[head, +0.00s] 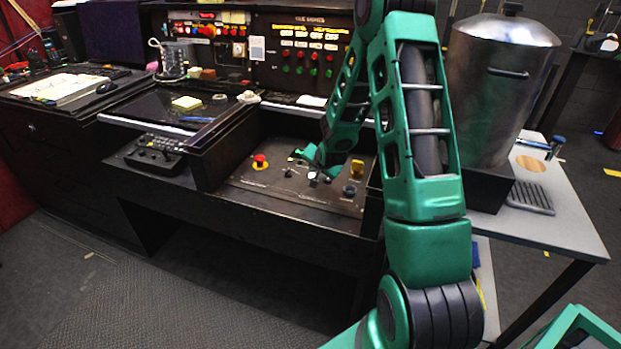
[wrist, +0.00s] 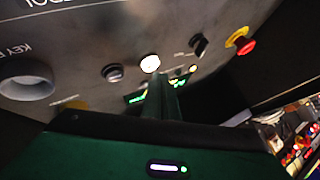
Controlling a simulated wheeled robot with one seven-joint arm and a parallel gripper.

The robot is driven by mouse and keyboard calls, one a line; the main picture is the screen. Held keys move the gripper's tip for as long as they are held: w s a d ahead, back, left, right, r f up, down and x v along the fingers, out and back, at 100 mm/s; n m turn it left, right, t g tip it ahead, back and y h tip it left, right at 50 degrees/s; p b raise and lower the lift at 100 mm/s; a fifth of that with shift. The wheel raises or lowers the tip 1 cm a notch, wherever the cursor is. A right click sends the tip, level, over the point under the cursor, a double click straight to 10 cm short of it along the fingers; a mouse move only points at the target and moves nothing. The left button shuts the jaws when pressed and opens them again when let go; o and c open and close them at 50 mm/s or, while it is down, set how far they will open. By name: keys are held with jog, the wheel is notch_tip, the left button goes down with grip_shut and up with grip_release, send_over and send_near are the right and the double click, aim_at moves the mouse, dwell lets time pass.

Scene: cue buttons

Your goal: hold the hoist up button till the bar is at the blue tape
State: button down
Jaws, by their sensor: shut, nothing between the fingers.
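A dark sloped control panel (head: 235,190) sits low at the desk front. A pale, bright round button (head: 312,176) is near its middle; it also shows in the wrist view (wrist: 150,63), with a black button (wrist: 112,72) beside it. I cannot read which one is hoist up. My gripper (head: 314,163) is shut and empty over the panel, its tips close to the pale button; it also shows in the wrist view (wrist: 163,92). I cannot tell whether the tips touch the button. I cannot make out the bar or the blue tape.
A red stop button on a yellow base (head: 260,161) is left of my gripper. A yellow knob (head: 357,167) and a black knob (head: 349,190) are to the right. A large metal urn (head: 500,85) stands on the table at right. Floor in front is clear.

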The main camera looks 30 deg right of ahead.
jog(key=shift+f, duration=0.15)
jog(key=shift+f, duration=0.2)
